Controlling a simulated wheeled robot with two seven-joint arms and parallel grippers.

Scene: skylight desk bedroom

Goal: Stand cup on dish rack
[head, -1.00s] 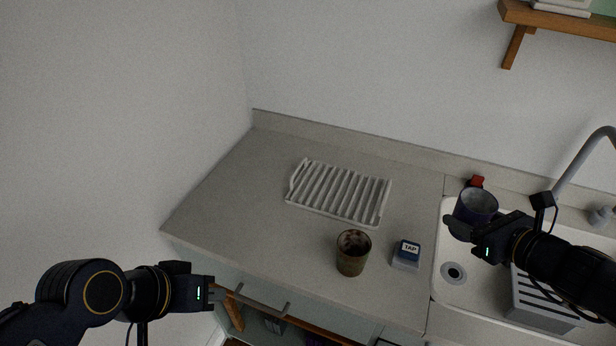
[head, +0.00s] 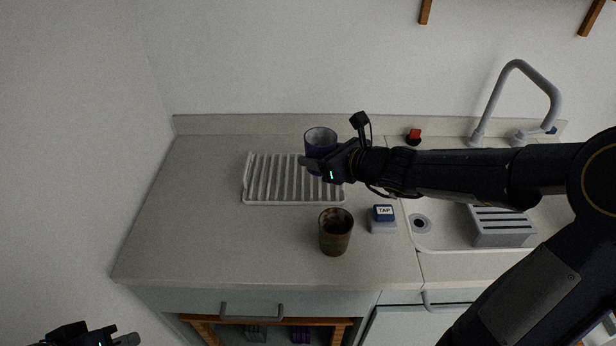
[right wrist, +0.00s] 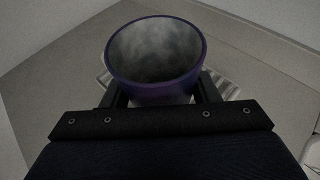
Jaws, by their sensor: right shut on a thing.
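A dark blue-purple cup (head: 320,139) with a grey inside is held by my right gripper (head: 318,163). The cup is upright, over the right back part of the white slatted dish rack (head: 262,178). In the right wrist view the cup (right wrist: 155,92) sits between the two fingers of my right gripper (right wrist: 158,92), and a bit of the rack shows behind it. I cannot tell how high the cup is above the slats. My left gripper (head: 132,339) is at the bottom left edge, away from the counter and partly cut off.
A brown cup (head: 335,238) stands on the counter in front of the rack. The sink with a grey faucet (head: 497,95), a red item (head: 414,135) and a slotted grey holder (head: 502,226) are to the right. The counter's left is clear.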

